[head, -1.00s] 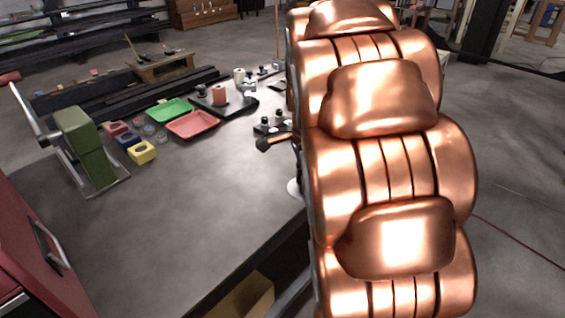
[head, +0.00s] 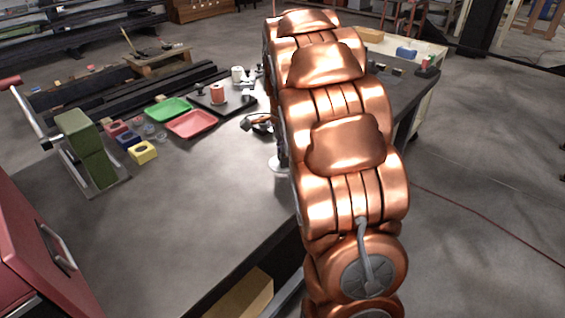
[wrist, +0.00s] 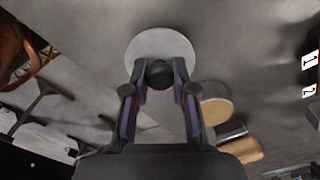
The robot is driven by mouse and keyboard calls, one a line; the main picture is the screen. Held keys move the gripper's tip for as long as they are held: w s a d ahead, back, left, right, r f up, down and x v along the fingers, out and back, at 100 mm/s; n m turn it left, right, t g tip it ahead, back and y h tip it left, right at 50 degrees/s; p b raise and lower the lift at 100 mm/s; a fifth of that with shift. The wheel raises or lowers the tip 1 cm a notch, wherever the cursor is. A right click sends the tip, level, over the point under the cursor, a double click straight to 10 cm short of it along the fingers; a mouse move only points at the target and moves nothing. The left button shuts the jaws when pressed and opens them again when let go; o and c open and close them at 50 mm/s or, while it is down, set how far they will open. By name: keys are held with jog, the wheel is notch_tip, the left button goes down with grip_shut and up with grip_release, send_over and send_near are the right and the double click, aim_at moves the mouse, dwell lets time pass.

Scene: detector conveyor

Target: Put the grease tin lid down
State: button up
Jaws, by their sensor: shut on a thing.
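The grease tin lid is a pale grey disc with a black knob; in the wrist view the lid (wrist: 160,42) lies ahead of my fingers. My gripper (wrist: 160,82) is shut on the knob, one finger on each side. In the head view only the lid's edge (head: 277,166) shows beside my arm, above the grey tabletop (head: 215,185). I cannot tell whether it touches the table. A round tan-topped thing (wrist: 216,110), perhaps the open tin, is right of my fingers in the wrist view. My arm hides most of my gripper in the head view.
A green tray (head: 168,110) and a red tray (head: 191,123) lie left of my arm. Red, blue and yellow blocks (head: 142,152) stand near a green lever press (head: 88,150). A dark plate (head: 222,106) holds a reddish roll. The front middle of the table is clear.

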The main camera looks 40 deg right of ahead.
jog(key=shift+w+d, duration=0.1)
jog(key=shift+w, duration=0.15)
jog(key=shift+f, duration=0.25)
jog(key=shift+f+p, duration=0.7)
jog(key=shift+f, duration=0.8)
jog(key=shift+f, duration=0.1)
jog(key=o, duration=0.9)
jog(key=shift+o, duration=0.2)
notch_tip(320, 180, up, 11)
jog(key=shift+w+b, duration=0.15)
jog(key=shift+b, duration=0.95)
jog(key=shift+r, duration=0.6)
